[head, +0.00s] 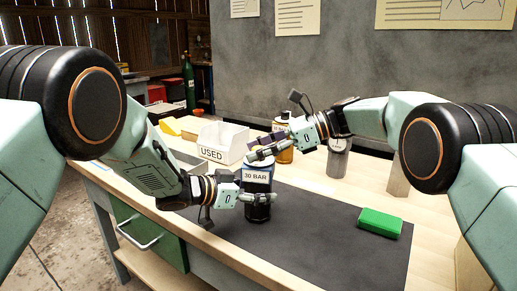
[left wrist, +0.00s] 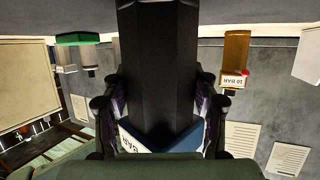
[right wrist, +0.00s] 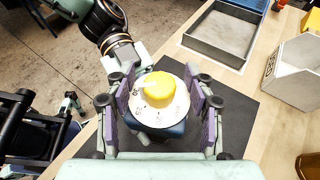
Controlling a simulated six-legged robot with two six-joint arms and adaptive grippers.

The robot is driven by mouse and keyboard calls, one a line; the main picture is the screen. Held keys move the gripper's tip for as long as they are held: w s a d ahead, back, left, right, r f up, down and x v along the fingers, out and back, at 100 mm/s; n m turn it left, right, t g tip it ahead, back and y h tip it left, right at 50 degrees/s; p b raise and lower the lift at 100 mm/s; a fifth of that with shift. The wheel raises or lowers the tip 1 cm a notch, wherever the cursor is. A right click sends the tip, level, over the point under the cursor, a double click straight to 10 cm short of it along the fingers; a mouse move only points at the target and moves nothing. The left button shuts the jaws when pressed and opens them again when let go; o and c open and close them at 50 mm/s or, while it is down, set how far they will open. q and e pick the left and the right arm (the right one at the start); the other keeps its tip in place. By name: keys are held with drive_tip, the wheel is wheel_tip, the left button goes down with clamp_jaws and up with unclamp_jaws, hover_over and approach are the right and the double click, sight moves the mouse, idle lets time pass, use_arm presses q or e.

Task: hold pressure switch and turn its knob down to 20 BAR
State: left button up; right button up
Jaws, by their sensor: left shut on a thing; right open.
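The pressure switch (head: 257,175) stands upright on the dark mat, with a blue upper part, a black lower body and a "30 BAR" label. My left gripper (head: 258,198) is shut on its black body (left wrist: 158,60), below the label. In the right wrist view, a yellow knob (right wrist: 160,90) sits on top of the switch over a white dial (right wrist: 137,104). In the head view this gripper (head: 264,148) hides the knob.
A white box (head: 222,142) marked "USED" stands behind left. An amber container (left wrist: 236,50) marked "10 BAR" and a grey cylinder (head: 338,160) stand behind. A green block (head: 379,222) lies at the mat's right. A grey tray (right wrist: 222,35) is nearby. The mat's front is clear.

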drive_tip(key=v, duration=1.2)
drive_tip(key=shift+r, duration=0.1)
